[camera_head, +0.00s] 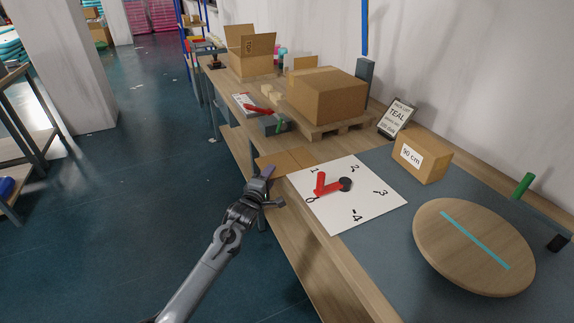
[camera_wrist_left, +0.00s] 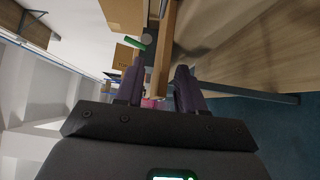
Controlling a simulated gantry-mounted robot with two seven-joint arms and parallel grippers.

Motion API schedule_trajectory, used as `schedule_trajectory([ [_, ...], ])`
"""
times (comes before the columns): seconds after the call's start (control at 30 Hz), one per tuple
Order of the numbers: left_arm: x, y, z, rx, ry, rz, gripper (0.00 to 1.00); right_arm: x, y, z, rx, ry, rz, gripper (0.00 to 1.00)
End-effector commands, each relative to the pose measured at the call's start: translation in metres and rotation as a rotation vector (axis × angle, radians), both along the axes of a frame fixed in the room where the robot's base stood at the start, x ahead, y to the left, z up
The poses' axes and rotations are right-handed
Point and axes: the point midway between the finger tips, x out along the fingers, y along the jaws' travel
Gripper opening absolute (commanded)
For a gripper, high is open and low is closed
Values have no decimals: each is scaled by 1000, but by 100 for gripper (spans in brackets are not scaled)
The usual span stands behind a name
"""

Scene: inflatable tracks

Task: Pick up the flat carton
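The flat carton (camera_head: 287,161) is a thin brown sheet lying on the bench by its front edge, just behind the white dial board. Its near left corner reaches the bench edge. My left gripper (camera_head: 262,188) is at that edge, close beside the carton's near side. In the left wrist view its two dark fingers (camera_wrist_left: 160,84) stand apart. A narrow tan strip (camera_wrist_left: 163,55) runs into the gap between them; I cannot tell whether it is the carton's edge or the bench edge, nor whether a finger touches it. My right gripper is not in view.
The white dial board (camera_head: 364,203) with a red pointer lies near the carton. A large closed box (camera_head: 327,96) sits on a pallet behind. Open floor lies left.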

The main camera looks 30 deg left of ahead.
Motion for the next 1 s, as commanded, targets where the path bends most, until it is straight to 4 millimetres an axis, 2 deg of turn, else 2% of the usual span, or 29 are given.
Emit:
schedule_trajectory([
  [0.17,0,0,0,0,0,0,38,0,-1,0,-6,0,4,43],
  [0.27,0,0,0,0,0,0,26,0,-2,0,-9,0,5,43],
  [0.43,0,0,0,0,0,0,0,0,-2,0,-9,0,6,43],
  [0.83,0,0,1,-1,0,-1,0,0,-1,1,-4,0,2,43],
  [1.0,0,-1,10,-2,-1,-1,0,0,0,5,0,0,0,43],
])
